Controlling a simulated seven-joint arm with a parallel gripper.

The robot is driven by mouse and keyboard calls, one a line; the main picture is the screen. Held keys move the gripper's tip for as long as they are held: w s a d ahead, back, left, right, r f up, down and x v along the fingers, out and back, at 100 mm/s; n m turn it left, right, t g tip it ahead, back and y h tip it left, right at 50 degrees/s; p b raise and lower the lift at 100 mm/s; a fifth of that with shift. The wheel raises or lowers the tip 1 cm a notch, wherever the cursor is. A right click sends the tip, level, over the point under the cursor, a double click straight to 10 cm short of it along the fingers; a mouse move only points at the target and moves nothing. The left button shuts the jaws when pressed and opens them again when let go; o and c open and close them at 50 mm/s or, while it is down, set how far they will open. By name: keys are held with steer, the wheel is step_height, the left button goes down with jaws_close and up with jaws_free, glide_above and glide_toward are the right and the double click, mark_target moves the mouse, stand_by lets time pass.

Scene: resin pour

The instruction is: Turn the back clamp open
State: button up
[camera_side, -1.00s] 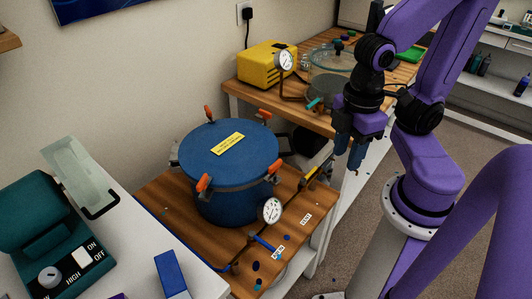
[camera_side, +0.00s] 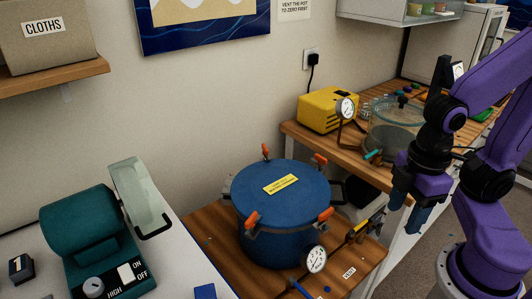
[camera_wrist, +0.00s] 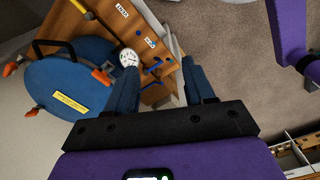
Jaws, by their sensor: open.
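The blue pot (camera_side: 282,238) stands on the wooden board, with a yellow label on its lid and several orange-handled clamps around its rim. At the far edge of the lid are a back-left clamp handle (camera_side: 266,152) and a back-right clamp handle (camera_side: 320,160). I cannot tell which of these two is the back clamp. The pot also shows at the left of the wrist view (camera_wrist: 62,72). My gripper (camera_side: 411,222) is open and empty, to the right of the pot and apart from it. Its two blue fingers (camera_wrist: 162,90) stand wide apart in the wrist view.
A gauge (camera_side: 316,259) sticks out at the pot's front right. Behind, a bench (camera_side: 345,157) carries a yellow box (camera_side: 328,110) and a glass vessel (camera_side: 395,128). A teal device (camera_side: 85,232) stands at the left. The wall is close behind the pot.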

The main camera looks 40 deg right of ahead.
steer(key=o, duration=0.4)
steer(key=shift+w+a+r, duration=0.1)
steer(key=shift+w+a, duration=0.15)
steer(key=w+a+r, duration=0.2)
steer(key=w+a, duration=0.1)
steer(key=w, duration=0.3)
steer(key=w+a+r, duration=0.1)
steer(key=w+a, duration=0.2)
steer(key=w, duration=0.3)
steer(key=n+t+y, duration=0.1)
steer(key=t+y, duration=0.1)
steer(key=y, duration=0.2)
glide_above(265, 147)
steer(key=s+d, duration=0.3)
steer(key=d, duration=0.4)
steer(key=f, duration=0.1)
steer(key=x, duration=1.7)
steer(key=shift+s, duration=0.15)
steer(key=shift+g, duration=0.3)
steer(key=c, duration=1.1)
